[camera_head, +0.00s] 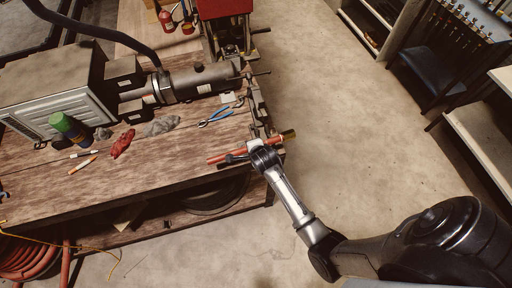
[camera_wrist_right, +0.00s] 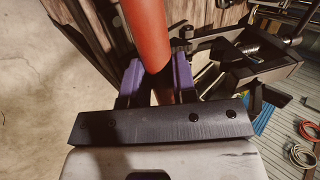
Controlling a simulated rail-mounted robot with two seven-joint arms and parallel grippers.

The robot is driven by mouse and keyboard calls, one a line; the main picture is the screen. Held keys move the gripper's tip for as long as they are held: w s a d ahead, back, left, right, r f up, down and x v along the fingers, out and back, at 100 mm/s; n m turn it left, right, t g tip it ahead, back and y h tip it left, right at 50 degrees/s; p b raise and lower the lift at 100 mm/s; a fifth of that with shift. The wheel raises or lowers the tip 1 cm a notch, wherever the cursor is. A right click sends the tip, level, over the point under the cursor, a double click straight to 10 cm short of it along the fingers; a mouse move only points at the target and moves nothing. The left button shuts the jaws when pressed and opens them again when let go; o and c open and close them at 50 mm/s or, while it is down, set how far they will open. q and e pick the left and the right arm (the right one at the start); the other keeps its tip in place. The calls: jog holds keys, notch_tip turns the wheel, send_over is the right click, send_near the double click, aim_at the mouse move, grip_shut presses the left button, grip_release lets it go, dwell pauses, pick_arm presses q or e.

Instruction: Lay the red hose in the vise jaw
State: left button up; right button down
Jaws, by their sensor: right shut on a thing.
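The red hose (camera_head: 226,157) lies across the table's front right corner, with a brass-coloured end fitting (camera_head: 289,134) out past the table edge. My right gripper (camera_head: 262,147) is shut on the hose near its middle. In the right wrist view the red hose (camera_wrist_right: 148,32) runs up between the purple fingers (camera_wrist_right: 157,78). The vise (camera_head: 258,112) is at the table's right edge, just behind the gripper; dark metal vise parts (camera_wrist_right: 245,62) show right of the hose in the wrist view. Whether the hose touches the jaw is unclear. My left gripper is out of view.
Blue-handled pliers (camera_head: 217,116), a red rag (camera_head: 122,143), a grey rag (camera_head: 161,125) and a green-topped can (camera_head: 68,128) lie or stand on the wooden table (camera_head: 60,185). A metal cylinder machine (camera_head: 200,82) is behind. The floor to the right is clear.

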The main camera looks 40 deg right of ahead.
jog(key=shift+s+d+f+m+h, duration=0.3)
jog(key=shift+d+f+m, duration=0.1)
jog(key=shift+d, duration=0.25)
jog(key=shift+r, duration=0.1)
jog(key=shift+w, duration=0.1)
jog(key=shift+w+f, duration=0.2)
jog(key=shift+w+d+f+b, duration=0.2)
jog(key=shift+w+d+b, duration=0.25)
jog(key=shift+w, duration=0.3)
jog(key=shift+w+d+f+b, duration=0.2)
jog(key=shift+w+d+b, duration=0.15)
jog(key=shift+w, duration=0.35)
jog(key=shift+w+d+f+b, duration=0.2)
jog(key=shift+w+d+b, duration=0.25)
jog(key=shift+w, duration=0.3)
jog(key=shift+b+x, duration=1.2)
jog(key=shift+x, duration=0.45)
jog(key=shift+f, duration=0.3)
jog(key=shift+w, duration=0.1)
jog(key=shift+f, duration=0.25)
